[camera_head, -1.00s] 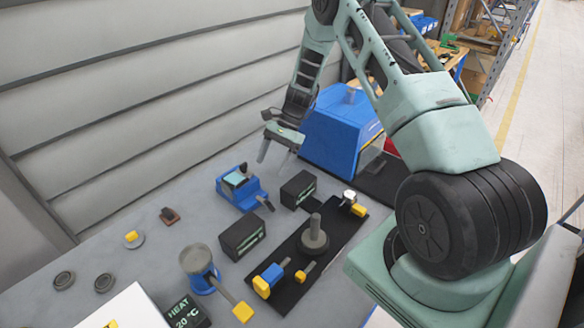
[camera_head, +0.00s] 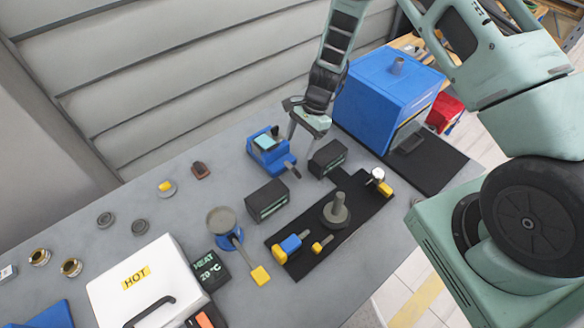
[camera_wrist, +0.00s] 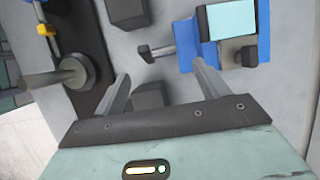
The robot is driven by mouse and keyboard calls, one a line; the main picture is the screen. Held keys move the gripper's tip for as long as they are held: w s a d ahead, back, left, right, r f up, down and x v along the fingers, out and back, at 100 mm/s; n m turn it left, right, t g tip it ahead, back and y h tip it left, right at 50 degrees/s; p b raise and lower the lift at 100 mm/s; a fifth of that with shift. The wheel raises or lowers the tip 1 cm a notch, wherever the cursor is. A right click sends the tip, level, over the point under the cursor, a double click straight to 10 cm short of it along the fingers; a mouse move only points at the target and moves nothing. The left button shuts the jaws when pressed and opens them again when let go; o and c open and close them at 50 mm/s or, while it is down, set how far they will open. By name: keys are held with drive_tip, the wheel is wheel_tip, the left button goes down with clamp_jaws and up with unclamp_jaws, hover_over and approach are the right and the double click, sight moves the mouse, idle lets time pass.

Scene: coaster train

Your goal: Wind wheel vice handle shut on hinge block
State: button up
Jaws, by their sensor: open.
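The blue vice (camera_head: 263,158) stands on the grey bench, with a pale teal block (camera_head: 268,142), which I take for the hinge block, in its top. The vice also shows in the wrist view (camera_wrist: 263,35), with the block (camera_wrist: 228,21) between its jaws. Its dark handle (camera_head: 291,170) sticks out toward the front right; in the wrist view the handle (camera_wrist: 158,54) points left. My gripper (camera_head: 304,141) is open and empty, fingers pointing down, above and behind the handle. In the wrist view my gripper (camera_wrist: 161,72) has the handle ahead of and between its fingertips, apart from both.
Two black boxes (camera_head: 267,200) (camera_head: 327,158) stand near the vice, one close to my right finger. A black plate (camera_head: 345,228) with a post and yellow-ended clamps lies in front. A blue machine (camera_head: 385,95) stands behind right.

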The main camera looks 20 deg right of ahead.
sight(291, 167)
drive_tip(key=b+x, duration=0.4)
drive_tip(key=x, duration=0.5)
drive_tip(key=shift+f, duration=0.1)
drive_tip(key=shift+c, duration=0.2)
drive_tip(key=c, duration=0.6)
